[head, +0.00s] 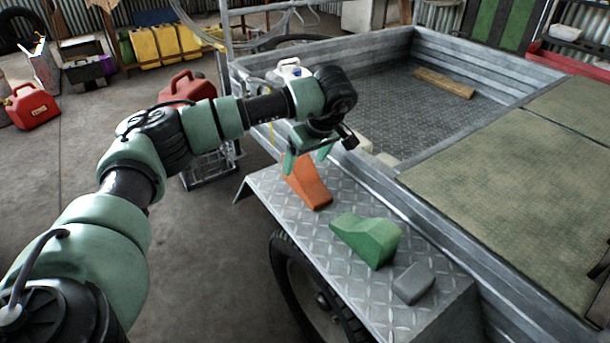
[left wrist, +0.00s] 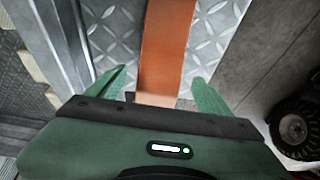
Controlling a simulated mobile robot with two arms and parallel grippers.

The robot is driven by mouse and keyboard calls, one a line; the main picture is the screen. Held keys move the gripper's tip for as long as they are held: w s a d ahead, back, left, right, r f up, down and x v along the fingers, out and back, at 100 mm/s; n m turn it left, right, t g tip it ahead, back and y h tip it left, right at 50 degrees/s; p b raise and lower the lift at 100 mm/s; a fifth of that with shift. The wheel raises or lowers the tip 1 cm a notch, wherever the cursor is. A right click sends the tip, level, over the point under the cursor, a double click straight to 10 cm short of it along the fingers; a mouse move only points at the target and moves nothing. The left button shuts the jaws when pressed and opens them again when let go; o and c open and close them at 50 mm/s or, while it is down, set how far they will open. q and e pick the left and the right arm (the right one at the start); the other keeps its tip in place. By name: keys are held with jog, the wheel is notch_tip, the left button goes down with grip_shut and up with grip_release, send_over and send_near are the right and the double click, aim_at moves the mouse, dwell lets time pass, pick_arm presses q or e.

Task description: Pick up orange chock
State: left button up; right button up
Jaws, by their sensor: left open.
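The orange chock (head: 306,183) is a wedge lying on the diamond-plate fender of the trailer. My left gripper (head: 307,160) is just above its far end, with the fingers pointing down. In the left wrist view the orange chock (left wrist: 166,50) runs between the two open green fingers of the left gripper (left wrist: 157,92), with a gap on each side. The gripper holds nothing. Part of the chock's far end is hidden behind a finger in the head view. My right gripper is not in view.
A green chock (head: 366,238) and a grey block (head: 413,283) lie nearer on the same fender (head: 262,187). The trailer side wall (head: 400,200) rises right beside it. A wooden plank (head: 445,83) lies in the trailer bed. Red fuel cans (head: 187,90) stand to the left.

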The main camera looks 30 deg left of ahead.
aim_at(301, 172)
pick_arm(q)
jog(key=b+x, duration=0.1)
jog(key=x, duration=0.5)
jog(key=shift+w+a+f, duration=0.1)
jog(key=shift+a+f, duration=0.05)
jog(key=shift+f, duration=0.15)
jog(key=c, duration=1.6)
jog(key=shift+r, duration=0.1)
grip_shut()
jog(key=shift+r, duration=0.15)
